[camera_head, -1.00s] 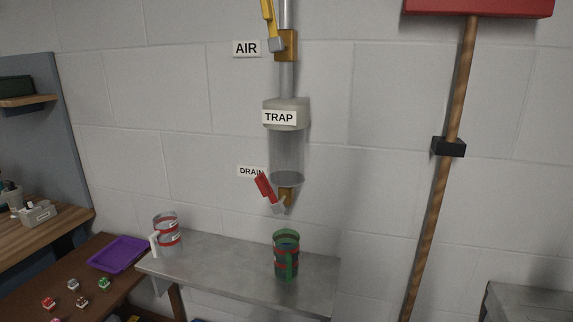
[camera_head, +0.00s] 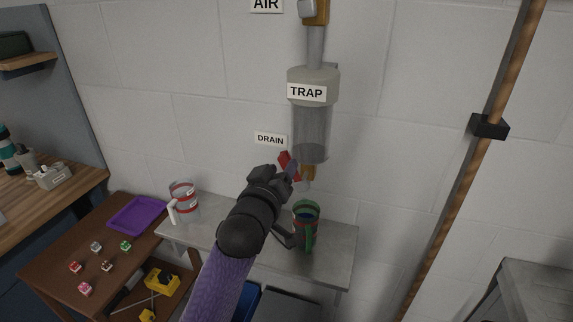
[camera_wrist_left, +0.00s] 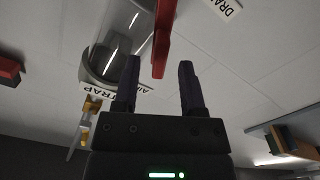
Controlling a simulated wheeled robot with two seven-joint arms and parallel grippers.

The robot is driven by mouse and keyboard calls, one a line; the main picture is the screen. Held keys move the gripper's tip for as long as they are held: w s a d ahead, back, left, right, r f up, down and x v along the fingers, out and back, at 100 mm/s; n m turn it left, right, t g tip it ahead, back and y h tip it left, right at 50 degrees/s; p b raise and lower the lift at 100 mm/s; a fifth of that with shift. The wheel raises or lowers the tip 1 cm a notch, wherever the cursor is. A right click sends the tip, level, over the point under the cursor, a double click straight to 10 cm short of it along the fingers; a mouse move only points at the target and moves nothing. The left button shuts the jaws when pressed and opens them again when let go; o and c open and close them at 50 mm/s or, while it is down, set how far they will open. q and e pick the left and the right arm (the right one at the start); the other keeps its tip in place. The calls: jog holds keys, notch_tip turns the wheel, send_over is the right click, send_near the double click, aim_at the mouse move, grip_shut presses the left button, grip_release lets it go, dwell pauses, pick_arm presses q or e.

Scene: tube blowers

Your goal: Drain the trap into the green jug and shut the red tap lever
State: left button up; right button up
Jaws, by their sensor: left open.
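The clear trap (camera_head: 311,130) hangs on the wall under its grey cap and label; I cannot tell how much liquid it holds. The red tap lever (camera_head: 284,160) slants up and left from the brass drain valve (camera_head: 308,173) and is partly covered by my gripper. The green jug (camera_head: 307,211), with red bands, stands upright on the metal shelf below the drain. My left gripper (camera_head: 288,170) is at the lever. In the left wrist view, the red lever (camera_wrist_left: 161,40) lies between the tips of the open fingers (camera_wrist_left: 158,75), with gaps showing. My right gripper is not seen.
A purple tray (camera_head: 139,216) and several small blocks lie on the brown table (camera_head: 50,272). A wooden pole (camera_head: 463,170) stands at right.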

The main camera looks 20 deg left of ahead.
pick_arm(q)
jog(key=shift+w+d, duration=0.1)
jog(key=shift+w, duration=1.15)
jog(key=shift+c, duration=0.3)
grip_shut()
